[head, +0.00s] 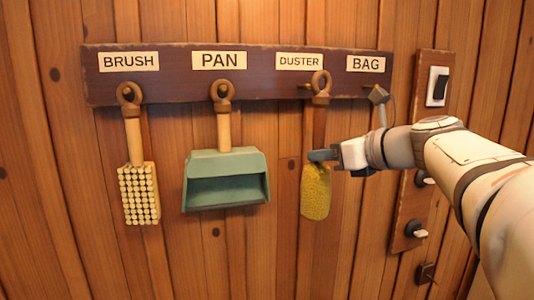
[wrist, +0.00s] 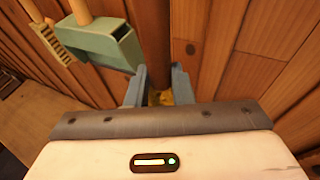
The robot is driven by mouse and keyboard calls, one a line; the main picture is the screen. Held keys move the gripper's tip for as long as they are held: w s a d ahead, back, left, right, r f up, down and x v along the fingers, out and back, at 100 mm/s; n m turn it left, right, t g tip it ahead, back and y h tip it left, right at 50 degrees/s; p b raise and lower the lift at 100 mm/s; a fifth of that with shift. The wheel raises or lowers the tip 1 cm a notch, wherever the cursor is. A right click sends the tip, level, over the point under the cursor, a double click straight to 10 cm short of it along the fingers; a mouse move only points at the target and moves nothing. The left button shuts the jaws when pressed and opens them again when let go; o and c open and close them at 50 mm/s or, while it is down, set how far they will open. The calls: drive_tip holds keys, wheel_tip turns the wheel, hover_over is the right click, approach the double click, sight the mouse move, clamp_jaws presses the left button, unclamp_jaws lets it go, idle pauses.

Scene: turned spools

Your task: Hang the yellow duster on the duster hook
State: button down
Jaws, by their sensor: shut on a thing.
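The yellow duster (head: 315,195) hangs upright below the rack, with a brown handle and a ring (head: 321,83) at its top. My gripper (head: 322,156) is shut on the duster where handle meets yellow head. In the wrist view the fingers (wrist: 160,88) stand on both sides of the dark handle, with a bit of the yellow head (wrist: 163,98) between them. The duster hook (head: 303,87) is a short peg under the DUSTER label (head: 299,61). It shows just left of the ring, outside its opening; whether they touch I cannot tell.
The dark rack board (head: 260,80) also holds a brush (head: 139,190) and a green pan (head: 225,185) to the left. A grey item (head: 378,97) hangs under BAG, partly hidden by my arm. A switch panel (head: 438,86) is at the right.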

drive_tip(key=w+a+f, duration=0.1)
drive_tip(key=w, duration=0.6)
drive_tip(key=shift+w+a+f, duration=0.25)
drive_tip(key=shift+w+a, duration=0.1)
drive_tip(key=shift+w, duration=0.05)
idle(0.6)
idle(0.5)
drive_tip(key=c, duration=1.2)
unclamp_jaws()
